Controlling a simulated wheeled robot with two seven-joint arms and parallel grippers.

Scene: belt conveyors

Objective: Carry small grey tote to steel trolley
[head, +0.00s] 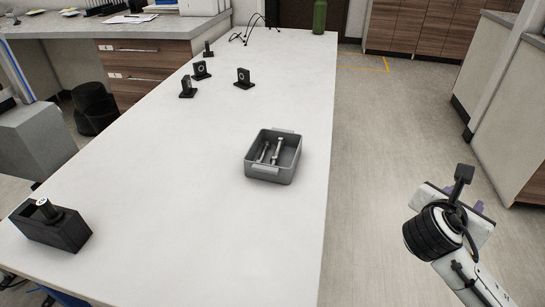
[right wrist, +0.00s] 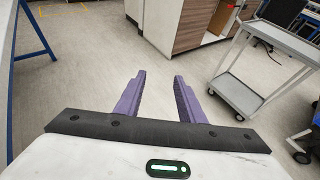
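The small grey tote (head: 265,170) stands upright on the white table, near its right edge, with a few metal bolt-like parts inside. My right gripper (head: 478,205) is off to the right of the table, over the floor and apart from the tote. In the right wrist view, its two purple fingers (right wrist: 157,95) are spread with nothing between them. A grey two-shelf trolley on wheels, likely the steel trolley (right wrist: 290,43), stands on the floor at the right of the right wrist view. It is not seen in the head view. My left gripper is not in view.
The long white table (head: 215,225) holds a black box (head: 60,232) at the near left, small black stands (head: 243,80) and a green bottle (head: 319,17) at the far end. Wood-fronted cabinets (right wrist: 185,25) stand beyond. The floor (head: 385,130) right of the table is clear.

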